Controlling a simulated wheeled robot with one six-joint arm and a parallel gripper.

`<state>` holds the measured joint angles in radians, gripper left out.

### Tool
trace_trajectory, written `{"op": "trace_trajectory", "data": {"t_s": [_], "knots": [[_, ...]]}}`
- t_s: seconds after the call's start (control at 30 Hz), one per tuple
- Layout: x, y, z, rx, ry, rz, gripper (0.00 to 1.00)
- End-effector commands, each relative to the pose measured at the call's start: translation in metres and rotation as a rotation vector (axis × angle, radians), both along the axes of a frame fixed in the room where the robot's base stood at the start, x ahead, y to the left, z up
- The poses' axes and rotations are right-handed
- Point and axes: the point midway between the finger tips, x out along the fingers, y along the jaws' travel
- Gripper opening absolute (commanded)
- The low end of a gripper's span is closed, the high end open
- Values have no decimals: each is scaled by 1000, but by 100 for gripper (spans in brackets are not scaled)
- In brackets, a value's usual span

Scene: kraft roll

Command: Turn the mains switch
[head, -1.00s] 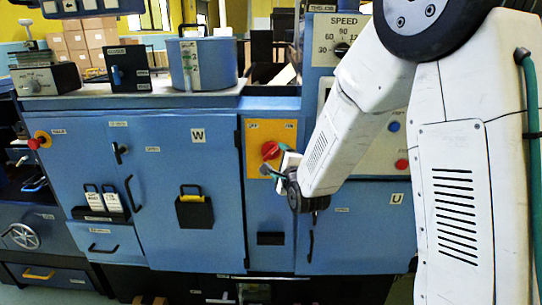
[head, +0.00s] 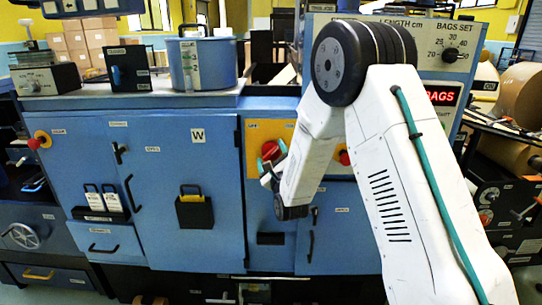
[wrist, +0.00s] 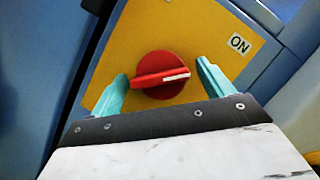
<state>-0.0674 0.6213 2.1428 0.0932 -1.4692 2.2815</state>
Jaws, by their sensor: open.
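The mains switch is a round red knob (wrist: 160,75) with a raised bar and a white pointer line, set on a yellow plate (wrist: 205,25). In the wrist view the pointer line lies nearly level and points right, below the ON label (wrist: 239,44). In the head view the knob (head: 270,150) shows on the blue cabinet. My gripper (wrist: 163,72) is open, with one teal finger on each side of the knob, near the ends of its bar. I cannot tell whether either finger touches it. My gripper also shows in the head view (head: 272,172), partly hiding the plate.
A blue cabinet door marked W (head: 160,220) with a black pocket (head: 195,211) is left of the plate. Another red knob (head: 344,157) shows just right of my forearm. A control panel (head: 450,60) with a dial and red display stands at the right.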

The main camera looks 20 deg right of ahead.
Motion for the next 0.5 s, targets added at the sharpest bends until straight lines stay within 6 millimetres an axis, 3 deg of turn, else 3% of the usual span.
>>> {"op": "trace_trajectory", "data": {"t_s": [0.3,0.47,0.5], "knots": [[4,0,1,-1,1,-1,80],[4,0,1,-1,0,0,38],[4,0,1,-1,0,0,35]]}}
